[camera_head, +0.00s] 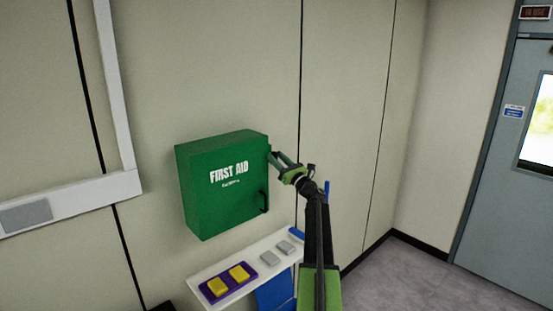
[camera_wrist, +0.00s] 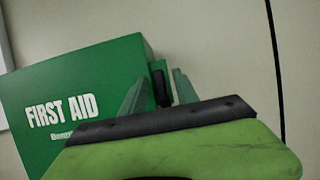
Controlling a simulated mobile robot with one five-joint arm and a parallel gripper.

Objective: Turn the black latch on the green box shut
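The green first aid box (camera_head: 222,190) hangs on the wall with its door closed; it also shows in the wrist view (camera_wrist: 90,75). The black latch (camera_wrist: 160,84) is on the box's right side near the top. My gripper (camera_head: 273,155) is at that upper right side. In the wrist view its two fingers (camera_wrist: 159,78) are apart, one on each side of the latch in the picture. I cannot tell whether either finger touches it. In the head view the latch is mostly hidden by the fingers.
A black handle (camera_head: 264,202) sits low on the box's right front. Below is a white shelf (camera_head: 232,292) with a purple tray (camera_head: 229,284) of yellow blocks and grey pieces. A white rail (camera_head: 75,204) runs at left. A grey door (camera_head: 505,180) stands far right.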

